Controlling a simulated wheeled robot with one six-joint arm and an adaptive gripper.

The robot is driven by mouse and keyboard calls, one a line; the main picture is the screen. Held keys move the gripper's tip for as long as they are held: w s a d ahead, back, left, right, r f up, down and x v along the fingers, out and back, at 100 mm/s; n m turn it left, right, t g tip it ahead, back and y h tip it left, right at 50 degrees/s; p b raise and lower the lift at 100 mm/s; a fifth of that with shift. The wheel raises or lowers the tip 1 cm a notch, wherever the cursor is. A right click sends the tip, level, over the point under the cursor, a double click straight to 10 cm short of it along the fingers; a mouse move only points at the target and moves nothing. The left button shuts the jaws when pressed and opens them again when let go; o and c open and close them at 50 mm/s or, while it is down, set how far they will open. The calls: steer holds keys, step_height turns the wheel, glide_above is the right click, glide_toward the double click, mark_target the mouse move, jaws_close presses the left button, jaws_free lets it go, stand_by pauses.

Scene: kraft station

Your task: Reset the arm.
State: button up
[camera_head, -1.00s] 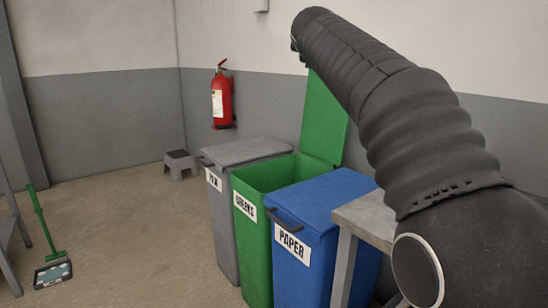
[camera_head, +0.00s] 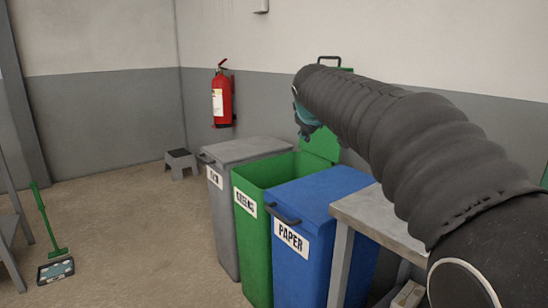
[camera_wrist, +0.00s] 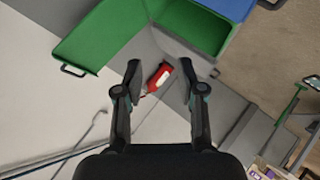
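My arm reaches from the lower right of the head view up toward the middle, over the bins. My gripper (camera_wrist: 160,72) shows in the wrist view with its two fingers spread wide apart. Nothing is held between them; a red fire extinguisher (camera_wrist: 158,77) shows in the gap, farther off on the wall. In the head view only a small teal and dark part near the arm's end shows by the green lid, and the fingertips cannot be made out.
The green bin (camera_head: 245,225) stands open, its lid (camera_head: 322,143) raised behind. A closed grey bin (camera_head: 222,230) and closed blue bin (camera_head: 300,260) flank it. A grey table (camera_head: 380,218) is at right. A step stool (camera_head: 180,163) and green-handled dustpan (camera_head: 55,271) are left, around clear floor.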

steer(key=s+d+f+m+g, duration=0.1)
steer(key=s+d+f+m, duration=0.1)
steer(key=s+f, duration=0.6)
steer(key=s+d+f+m+g+y, duration=0.1)
steer(key=s+f, duration=0.7)
steer(key=s, duration=1)
steer(key=s+d+f+m+g, duration=0.3)
steer(key=s+f+m, duration=0.2)
steer(key=s, duration=0.8)
step_height(320, 180, down, 4)
steer(key=shift+s+r+m+y, duration=0.1)
steer(key=shift+s+m+y, duration=0.15)
steer(key=shift+m+y, duration=0.05)
steer(key=shift+d, duration=0.1)
